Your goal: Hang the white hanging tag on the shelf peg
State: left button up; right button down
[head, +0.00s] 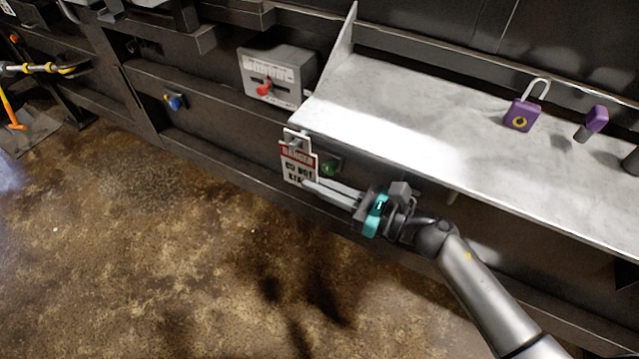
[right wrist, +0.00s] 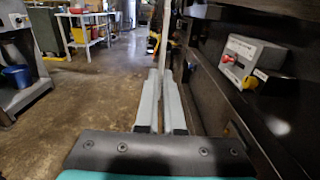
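The white tag (head: 299,164) carries a red "DANGER" band and black lettering. It is upright beside the left front corner of the metal shelf (head: 400,105). My right gripper (head: 306,184) is shut on the tag's lower right edge. In the right wrist view the tag (right wrist: 166,40) shows as a thin, edge-on strip between the fingertips (right wrist: 161,75). I cannot tell whether anything supports the tag's top. My left gripper is not in view.
A green button (head: 330,167) is close behind the tag. A grey switch box (head: 279,76) with a red handle is on the dark wall. A purple padlock (head: 522,115) and a purple-topped object (head: 594,122) stand on the shelf. The floor (head: 180,240) in front is clear.

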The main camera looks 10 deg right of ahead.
jog(key=c, duration=1)
grip_release()
jog(key=shift+o, duration=0.2)
jog(key=b+v, duration=0.1)
jog(key=v, duration=1.4)
jog(key=shift+s+d, duration=0.1)
jog(key=shift+d, duration=0.05)
